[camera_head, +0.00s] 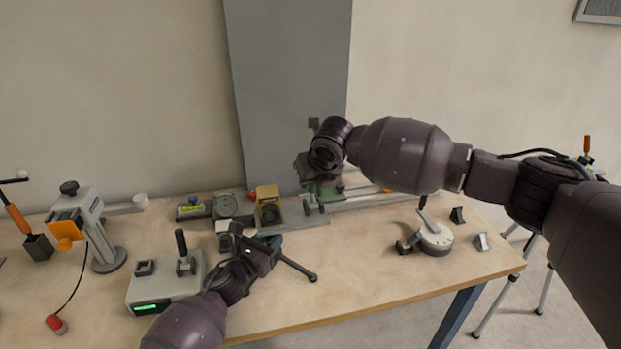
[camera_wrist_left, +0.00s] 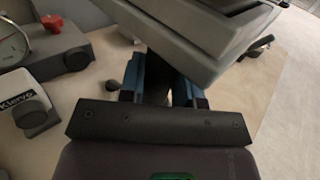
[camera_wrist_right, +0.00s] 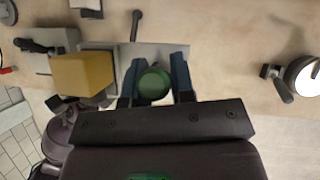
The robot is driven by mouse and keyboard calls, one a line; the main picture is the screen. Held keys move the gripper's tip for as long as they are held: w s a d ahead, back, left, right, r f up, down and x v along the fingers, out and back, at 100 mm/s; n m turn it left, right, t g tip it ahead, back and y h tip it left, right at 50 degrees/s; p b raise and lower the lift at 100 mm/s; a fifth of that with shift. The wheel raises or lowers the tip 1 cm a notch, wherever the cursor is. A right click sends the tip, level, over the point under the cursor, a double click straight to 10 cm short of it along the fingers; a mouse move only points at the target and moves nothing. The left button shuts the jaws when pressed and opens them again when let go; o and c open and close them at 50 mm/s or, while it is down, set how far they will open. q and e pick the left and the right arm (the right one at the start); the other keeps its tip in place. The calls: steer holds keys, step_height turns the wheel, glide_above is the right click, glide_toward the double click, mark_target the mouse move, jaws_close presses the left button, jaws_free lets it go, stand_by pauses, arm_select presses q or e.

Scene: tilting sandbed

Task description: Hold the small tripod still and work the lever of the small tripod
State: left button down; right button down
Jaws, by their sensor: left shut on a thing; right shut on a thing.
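The small tripod (camera_head: 298,267) is dark, with one thin leg and its round foot reaching right over the table front in the head view. My left gripper (camera_head: 270,245) is at its body. In the left wrist view its blue fingers (camera_wrist_left: 165,85) are shut on a dark part. The lever of the tripod cannot be made out. My right gripper (camera_head: 322,184) is farther back, pointing down. In the right wrist view its fingers (camera_wrist_right: 154,82) are shut on a green round part (camera_wrist_right: 155,84). I cannot tell whether this part belongs to the tripod.
A yellow block (camera_head: 268,205) stands left of my right gripper. A grey box with a joystick (camera_head: 150,293) is left of my left gripper. A round white device (camera_head: 436,241) stands at the right. The front table between the tripod and that device is clear.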

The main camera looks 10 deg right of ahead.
mark_target(311, 188)
arm_select(q)
steer(key=shift+f, duration=0.1)
arm_select(e)
steer(key=s+t, duration=0.1)
steer(key=t, duration=0.1)
steer(key=s+t, duration=0.1)
steer(key=t, duration=0.1)
steer(key=shift+s+d+y, duration=0.25)
steer(key=shift+s+y, duration=0.05)
steer(key=shift+s+d+f+n+t+y, duration=0.1)
steer(key=shift+s+n+t+y, duration=0.15)
steer(key=shift+s+t, duration=0.5)
steer(key=shift+s+d+f+n+t+y, duration=0.15)
steer(key=shift+s+t+y, duration=0.1)
steer(key=shift+t, duration=0.9)
steer(key=shift+s+a, duration=0.1)
steer(key=shift+a, duration=0.05)
steer(key=c, duration=1)
jaws_free()
steer(key=shift+o, duration=0.2)
steer(key=shift+r, duration=0.1)
steer(key=v, duration=1.2)
steer(key=shift+f, duration=0.2)
arm_select(q)
steer(key=c, duration=0.7)
jaws_free()
steer(key=shift+c, duration=0.2)
